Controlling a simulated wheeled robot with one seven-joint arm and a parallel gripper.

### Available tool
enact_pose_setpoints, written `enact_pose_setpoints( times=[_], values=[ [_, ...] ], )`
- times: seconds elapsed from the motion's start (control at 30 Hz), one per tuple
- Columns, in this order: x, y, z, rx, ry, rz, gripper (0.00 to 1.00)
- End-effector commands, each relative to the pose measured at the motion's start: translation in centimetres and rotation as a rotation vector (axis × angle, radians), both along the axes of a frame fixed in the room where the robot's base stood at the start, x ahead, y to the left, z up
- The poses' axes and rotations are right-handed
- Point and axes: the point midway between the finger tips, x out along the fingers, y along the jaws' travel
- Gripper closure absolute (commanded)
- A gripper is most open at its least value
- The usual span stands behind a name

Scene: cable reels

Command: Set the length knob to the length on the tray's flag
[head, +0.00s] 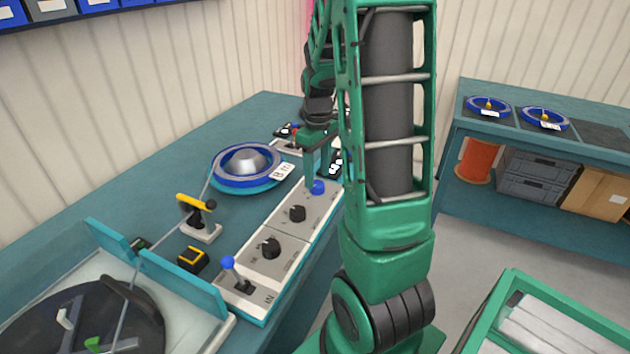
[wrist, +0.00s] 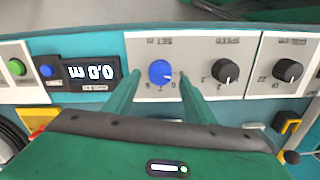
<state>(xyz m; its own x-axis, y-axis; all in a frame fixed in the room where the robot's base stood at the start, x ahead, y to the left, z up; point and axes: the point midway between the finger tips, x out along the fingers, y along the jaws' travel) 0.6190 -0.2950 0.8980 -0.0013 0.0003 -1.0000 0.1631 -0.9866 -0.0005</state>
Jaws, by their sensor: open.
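The blue length knob (wrist: 159,72) is on a pale panel, under upside-down lettering that looks like "SET m"; its pointer is too small to read. It also shows in the head view (head: 318,187). My gripper (wrist: 160,78) is open, one finger on each side of the knob, with a gap visible on both sides. In the head view my gripper (head: 316,172) is low over the panel. The dark display (wrist: 91,73) shows upside-down digits like 0.0. The flag (head: 282,172) on the blue-rimmed tray (head: 225,180) seems to read 8 m.
Two black knobs (wrist: 225,71) (wrist: 287,70) sit beside the blue one. A blue-ball lever (head: 228,263) stands at the panel's near end. A yellow-handled device (head: 197,205) stands left of the panel.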

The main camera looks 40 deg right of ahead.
Motion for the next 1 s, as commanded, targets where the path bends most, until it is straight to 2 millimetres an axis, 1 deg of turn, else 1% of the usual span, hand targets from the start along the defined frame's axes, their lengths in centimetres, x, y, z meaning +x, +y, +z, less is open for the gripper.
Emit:
enact_pose_setpoints(
  times=[0.03, 0.2, 0.33, 0.57, 0.6, 0.77, 1.0],
  values=[
    [-0.1, 0.0, -0.8, 0.001, 0.003, 0.0, 0.5],
    [0.0, 0.0, -2.4, 0.001, 0.001, 0.0, 0.5],
    [0.0, 0.0, -2.9, 0.001, 0.001, 0.0, 0.5],
    [0.0, 0.0, -2.9, 0.0, 0.0, 0.0, 0.5],
    [0.0, 0.0, -2.9, 0.0, 0.0, -0.001, 0.52],
    [0.0, -0.1, -2.9, 0.0, 0.0, -0.001, 0.9],
    [-0.1, -0.1, -2.9, 0.0, -0.001, -0.012, 0.91]
  ],
)
